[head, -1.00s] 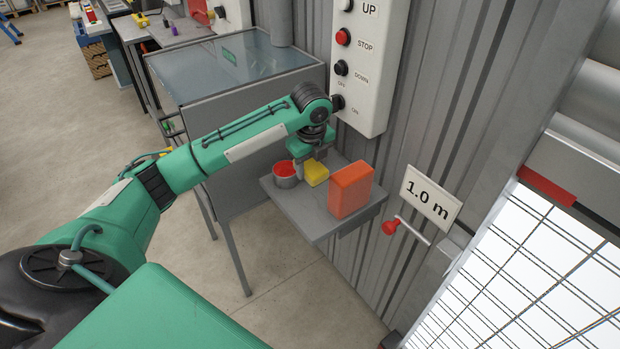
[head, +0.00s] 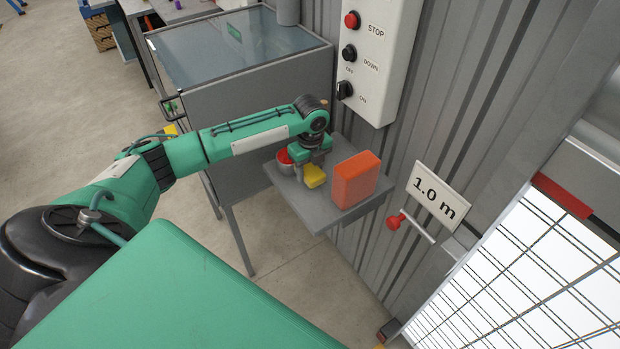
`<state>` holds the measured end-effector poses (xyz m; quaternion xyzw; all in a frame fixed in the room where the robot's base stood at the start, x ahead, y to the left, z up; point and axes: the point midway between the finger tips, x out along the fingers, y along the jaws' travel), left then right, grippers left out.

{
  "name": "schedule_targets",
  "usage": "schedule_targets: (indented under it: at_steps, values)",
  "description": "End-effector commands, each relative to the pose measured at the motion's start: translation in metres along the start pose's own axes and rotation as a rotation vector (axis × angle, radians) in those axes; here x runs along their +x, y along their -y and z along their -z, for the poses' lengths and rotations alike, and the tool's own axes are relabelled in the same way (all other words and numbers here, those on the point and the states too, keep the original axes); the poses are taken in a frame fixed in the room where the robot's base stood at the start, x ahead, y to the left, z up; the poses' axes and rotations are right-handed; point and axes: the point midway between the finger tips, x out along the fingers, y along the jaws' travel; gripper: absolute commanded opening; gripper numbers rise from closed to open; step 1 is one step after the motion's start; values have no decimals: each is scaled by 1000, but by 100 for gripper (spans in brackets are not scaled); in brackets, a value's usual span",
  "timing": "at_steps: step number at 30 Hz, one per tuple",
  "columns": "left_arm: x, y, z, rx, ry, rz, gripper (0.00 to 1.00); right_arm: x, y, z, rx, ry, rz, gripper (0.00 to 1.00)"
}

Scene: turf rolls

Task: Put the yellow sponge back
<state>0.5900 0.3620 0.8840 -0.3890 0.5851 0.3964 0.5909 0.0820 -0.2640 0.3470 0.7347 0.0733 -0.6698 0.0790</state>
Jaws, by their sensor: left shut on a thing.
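The yellow sponge (head: 315,176) is at the small grey shelf (head: 312,217), between a red-topped tin and an orange block. My left gripper (head: 310,172) comes down from above and is shut on the sponge's left part. I cannot tell whether the sponge touches the shelf. My right gripper is not in view.
The tin (head: 286,162) stands close on the left of my left gripper, and the orange block (head: 355,180) stands upright on the right. A control box (head: 372,60) hangs on the wall behind. A red-knobbed lever (head: 394,222) and a "1.0 m" sign (head: 436,196) are right of the shelf.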

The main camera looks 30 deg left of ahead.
Motion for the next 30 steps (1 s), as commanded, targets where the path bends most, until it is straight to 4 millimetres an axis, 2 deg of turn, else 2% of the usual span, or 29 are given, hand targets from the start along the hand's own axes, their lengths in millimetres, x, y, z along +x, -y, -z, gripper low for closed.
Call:
schedule_targets:
  at_steps: [5,13,23,24,27,30]
  values:
    - [11,0,0,-1,1,1,20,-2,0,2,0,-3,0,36]
    - [47,0,1,0,0,0,20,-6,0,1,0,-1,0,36]
    - [52,0,0,0,1,2,20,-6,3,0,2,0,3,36]
    - [52,0,0,-1,1,2,50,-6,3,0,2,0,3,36]
    - [52,0,0,0,1,2,70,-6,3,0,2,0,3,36]
    - [52,0,0,0,1,2,70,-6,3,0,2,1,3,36]
